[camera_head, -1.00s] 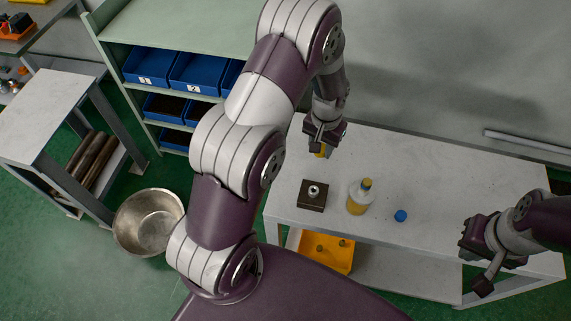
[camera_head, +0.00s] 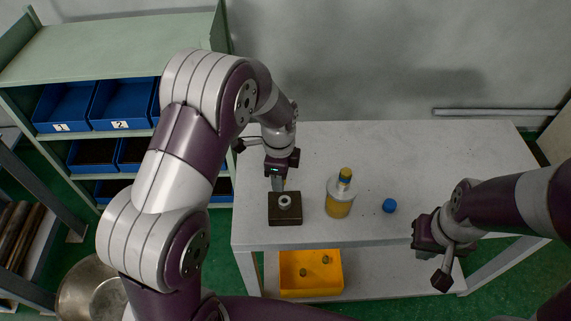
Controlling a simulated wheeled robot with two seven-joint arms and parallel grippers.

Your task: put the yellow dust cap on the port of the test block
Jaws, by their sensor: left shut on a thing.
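The test block (camera_head: 285,215) is a dark brown block on the white table, with a pale round metal port (camera_head: 284,201) on its top. My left gripper (camera_head: 278,184) points down just behind the port, close above the block's back edge. It is shut on the yellow dust cap (camera_head: 285,184), of which only a sliver shows between the fingers. I cannot tell whether the cap touches the block; the port's top looks uncovered. My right gripper (camera_head: 435,261) is open and empty, off the table's front edge at the right.
A bottle with yellow liquid and a yellow top (camera_head: 340,205) stands right of the block. A blue cap (camera_head: 389,205) lies further right. An orange bin (camera_head: 311,287) with small parts sits on the lower shelf. The table's back and right are clear.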

